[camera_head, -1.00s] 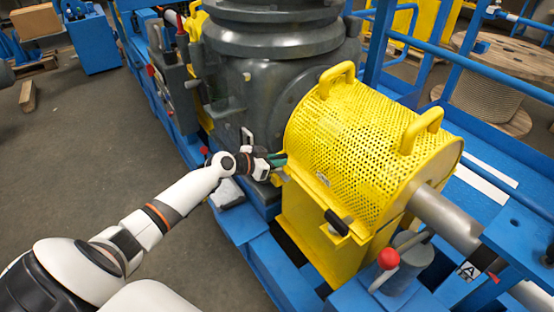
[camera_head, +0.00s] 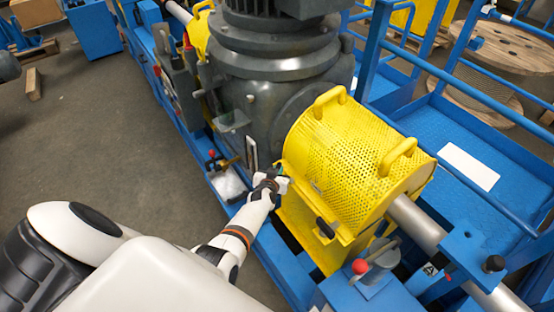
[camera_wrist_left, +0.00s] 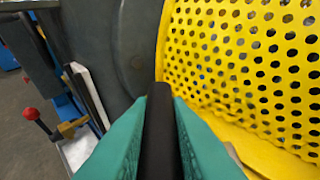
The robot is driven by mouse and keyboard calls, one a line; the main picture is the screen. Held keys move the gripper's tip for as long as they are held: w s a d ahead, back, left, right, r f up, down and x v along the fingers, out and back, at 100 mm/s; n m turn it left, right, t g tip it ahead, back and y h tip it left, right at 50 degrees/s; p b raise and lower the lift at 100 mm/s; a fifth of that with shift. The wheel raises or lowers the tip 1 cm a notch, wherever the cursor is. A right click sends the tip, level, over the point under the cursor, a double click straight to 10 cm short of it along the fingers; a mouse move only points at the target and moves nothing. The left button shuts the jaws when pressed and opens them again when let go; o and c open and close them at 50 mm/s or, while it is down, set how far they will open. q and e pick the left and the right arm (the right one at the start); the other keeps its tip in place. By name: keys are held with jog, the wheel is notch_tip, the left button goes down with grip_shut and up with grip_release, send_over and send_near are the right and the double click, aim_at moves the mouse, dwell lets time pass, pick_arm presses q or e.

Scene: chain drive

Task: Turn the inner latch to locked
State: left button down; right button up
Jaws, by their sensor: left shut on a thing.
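The yellow perforated guard (camera_head: 345,150) covers the drive at the middle right of the head view. A latch with a black handle (camera_head: 325,228) sits on its near front edge. My left gripper (camera_head: 280,172) is at the guard's other front corner, beside the grey gearbox. In the left wrist view its teal fingers (camera_wrist_left: 160,150) are shut on a dark round bar, the inner latch's handle (camera_wrist_left: 160,112). The handle points up and away between the fingers, with the guard to its right. The latch's base is hidden, and I cannot tell its exact angle. My right gripper is out of view.
The dark grey gearbox (camera_head: 275,95) stands close behind my left gripper. A red-knobbed lever (camera_head: 360,267) and a grey shaft (camera_head: 415,222) are at the guard's right end. Blue frame rails (camera_head: 470,90) run behind.

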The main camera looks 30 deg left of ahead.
pick_arm(q)
jog(key=shift+w+d+r+n+g+y+p, duration=0.15)
jog(key=shift+n+g+y, duration=0.1)
jog(key=shift+n+y, duration=0.25)
jog(key=shift+s+d+f+n+g+y+p, duration=0.15)
jog(key=shift+n+g+y, duration=0.1)
jog(key=shift+n+y, duration=0.25)
jog(key=shift+w+a+n+g+y, duration=0.1)
jog(key=shift+n+g+y, duration=0.2)
jog(key=shift+n+y, duration=0.15)
jog(key=shift+f+n+g+y+b, duration=0.15)
jog(key=shift+n+g+y+b, duration=0.4)
jog(key=shift+n+y, duration=0.3)
jog(key=n+g+y+b, duration=0.2)
jog(key=n+g+b, duration=0.1)
jog(key=shift+a+n+g+y+b, duration=0.15)
jog(key=shift+n+g+y+b, duration=0.7)
jog(key=shift+b, duration=0.3)
jog(key=shift+r+n, duration=0.2)
jog(key=shift+n, duration=0.05)
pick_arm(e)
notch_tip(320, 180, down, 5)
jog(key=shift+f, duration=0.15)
pick_arm(q)
jog(key=shift+a+r, duration=0.1)
jog(key=c, duration=1.4)
grip_release()
jog(key=shift+o, duration=0.2)
